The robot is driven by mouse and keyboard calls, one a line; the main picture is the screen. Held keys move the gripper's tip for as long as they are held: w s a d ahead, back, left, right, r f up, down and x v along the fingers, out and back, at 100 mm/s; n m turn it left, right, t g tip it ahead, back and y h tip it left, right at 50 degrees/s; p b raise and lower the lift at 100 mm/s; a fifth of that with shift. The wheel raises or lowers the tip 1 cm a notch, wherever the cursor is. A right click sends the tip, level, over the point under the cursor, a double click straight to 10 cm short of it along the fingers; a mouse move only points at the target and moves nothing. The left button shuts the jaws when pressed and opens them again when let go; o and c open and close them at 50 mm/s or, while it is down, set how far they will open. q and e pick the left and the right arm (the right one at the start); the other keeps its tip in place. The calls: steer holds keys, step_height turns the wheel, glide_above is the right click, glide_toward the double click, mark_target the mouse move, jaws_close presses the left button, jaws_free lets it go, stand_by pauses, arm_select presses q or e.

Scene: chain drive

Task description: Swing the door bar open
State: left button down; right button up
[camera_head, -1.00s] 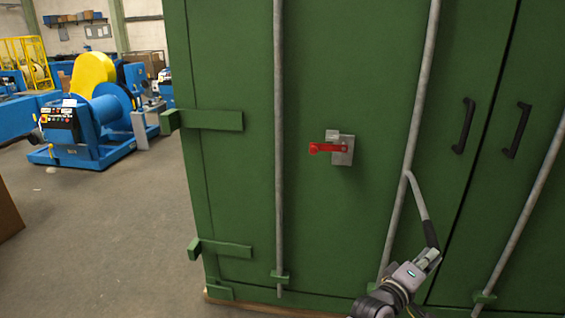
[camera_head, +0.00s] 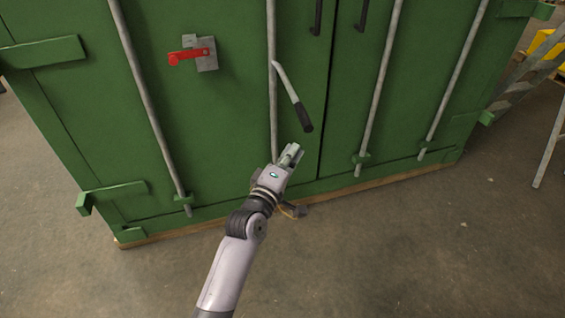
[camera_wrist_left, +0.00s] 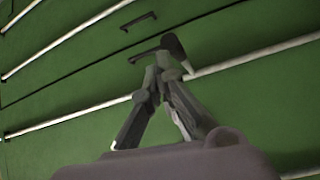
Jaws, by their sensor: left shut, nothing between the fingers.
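The door bar's lever (camera_head: 286,80) is a grey rod with a black grip (camera_head: 304,118) at its free end. It joins a vertical grey bar (camera_head: 272,110) on the green container door and slants down to the right, away from that bar. My left gripper (camera_head: 294,150) is shut and empty, just below the black grip in the head view. In the left wrist view the closed fingertips (camera_wrist_left: 163,74) appear right by the black grip (camera_wrist_left: 179,50); I cannot tell whether they touch. My right gripper is not in view.
A red handle (camera_head: 190,55) on a grey lock plate sits on the door, up and left. Other vertical bars (camera_head: 380,85) and black door pulls (camera_head: 362,14) are on the doors. A ladder (camera_head: 550,140) stands far right. The concrete floor (camera_head: 420,250) in front is clear.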

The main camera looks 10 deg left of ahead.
arm_select(q)
steer(key=shift+v, duration=2.15)
